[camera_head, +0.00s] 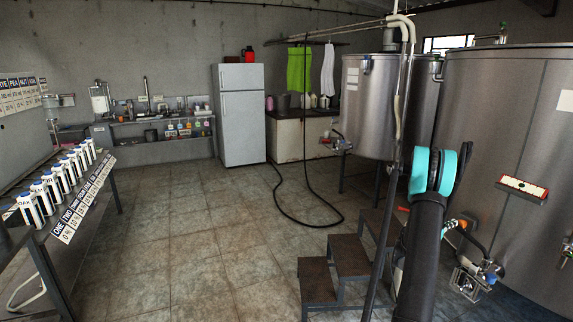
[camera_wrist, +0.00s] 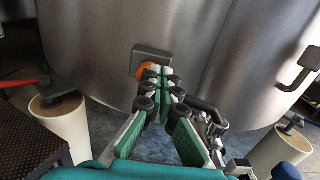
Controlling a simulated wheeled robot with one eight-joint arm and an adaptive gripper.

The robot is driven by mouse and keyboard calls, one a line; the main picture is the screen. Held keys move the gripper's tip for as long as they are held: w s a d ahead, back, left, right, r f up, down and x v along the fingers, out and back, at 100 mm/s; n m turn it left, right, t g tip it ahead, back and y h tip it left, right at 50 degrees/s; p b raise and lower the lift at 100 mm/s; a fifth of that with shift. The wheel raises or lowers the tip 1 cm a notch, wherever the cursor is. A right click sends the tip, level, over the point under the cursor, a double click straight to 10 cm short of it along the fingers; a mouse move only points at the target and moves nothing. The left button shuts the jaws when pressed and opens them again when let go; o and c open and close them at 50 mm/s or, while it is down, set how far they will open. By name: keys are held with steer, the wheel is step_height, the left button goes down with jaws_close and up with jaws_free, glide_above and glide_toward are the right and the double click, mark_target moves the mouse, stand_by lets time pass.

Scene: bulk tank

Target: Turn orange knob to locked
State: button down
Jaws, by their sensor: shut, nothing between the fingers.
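The orange knob (camera_wrist: 145,71) is on a grey rectangular plate (camera_wrist: 150,55) on the steel tank wall in the wrist view. Its right part is hidden behind my fingertips. My gripper (camera_wrist: 164,76) is shut and empty, with its tips in front of the knob's right side. I cannot tell whether they touch it. The knob's markings and its turned position are not readable. In the head view, my arm covers much of this part of the large tank (camera_head: 520,120), and a small orange piece (camera_head: 462,224) shows beside it.
A metal valve (camera_head: 470,283) with a hose sits low on the tank, right of my arm. Brown steps (camera_head: 335,256) stand left of my arm. White cylindrical tank legs (camera_wrist: 66,125) flank the gripper in the wrist view.

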mark_target(459, 221)
steer(key=shift+w+d+f, duration=0.2)
steer(key=shift+w+d, duration=1.95)
steer(key=shift+d, duration=0.3)
steer(key=shift+f, duration=0.15)
steer(key=shift+s+d, duration=0.2)
steer(key=shift+s, duration=0.4)
steer(key=shift+r, duration=0.45)
steer(key=shift+v, duration=3)
